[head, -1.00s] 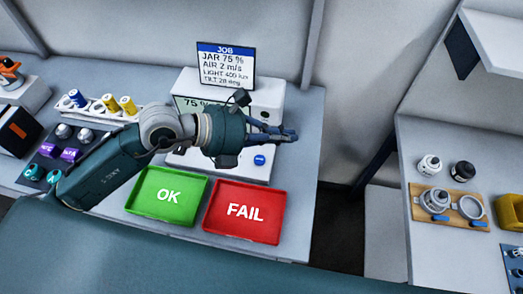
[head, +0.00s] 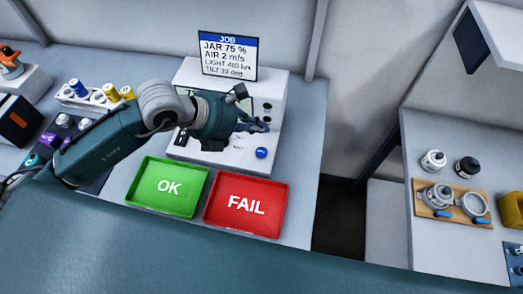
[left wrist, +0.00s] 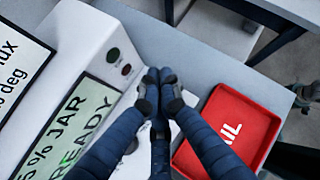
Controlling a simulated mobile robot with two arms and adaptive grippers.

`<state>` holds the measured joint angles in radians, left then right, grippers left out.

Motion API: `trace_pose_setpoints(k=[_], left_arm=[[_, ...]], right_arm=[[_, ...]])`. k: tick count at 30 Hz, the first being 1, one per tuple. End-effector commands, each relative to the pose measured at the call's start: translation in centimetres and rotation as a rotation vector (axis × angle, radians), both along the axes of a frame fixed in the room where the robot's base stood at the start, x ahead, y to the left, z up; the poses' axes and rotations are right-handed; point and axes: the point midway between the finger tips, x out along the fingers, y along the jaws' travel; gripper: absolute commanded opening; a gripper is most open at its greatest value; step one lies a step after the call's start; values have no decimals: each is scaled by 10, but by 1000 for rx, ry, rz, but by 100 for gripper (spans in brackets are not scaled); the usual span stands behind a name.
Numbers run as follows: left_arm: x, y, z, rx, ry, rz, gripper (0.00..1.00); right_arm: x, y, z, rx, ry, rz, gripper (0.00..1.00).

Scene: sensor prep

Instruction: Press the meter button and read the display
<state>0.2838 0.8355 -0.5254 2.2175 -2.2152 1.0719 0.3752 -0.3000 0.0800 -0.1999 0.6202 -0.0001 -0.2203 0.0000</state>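The white meter (head: 190,75) stands on the bench with a blue button (head: 261,152) on its sloped front. My left arm hides most of its display in the head view. In the left wrist view the green display (left wrist: 70,130) is cut off and reads "5% JAR" and "READY". My left gripper (head: 262,126) is over the meter's front, above and behind the blue button. Its fingertips (left wrist: 160,82) are together in the left wrist view, with nothing seen between them. I cannot see the button there.
A green OK tray (head: 150,206) and a red FAIL tray (head: 225,223) lie in front. A rack of vials (head: 75,100) is at left. A side bench (head: 425,245) holds fittings at right.

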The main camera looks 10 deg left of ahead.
Motion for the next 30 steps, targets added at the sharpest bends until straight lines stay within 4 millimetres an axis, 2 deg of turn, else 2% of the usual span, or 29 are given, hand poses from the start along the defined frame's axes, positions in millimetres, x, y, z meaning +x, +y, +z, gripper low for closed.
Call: trace_pose_setpoints(k=[15,20,30], left_arm=[[-1,0,-73,-1,2,0,0],[0,0,-81,-1,1,0,0],[0,0,-80,-1,0,-1,0]], right_arm=[[0,0,-53,0,0,0,40],[0,0,-61,0,0,0,40],[0,0,-60,0,0,0,40]])
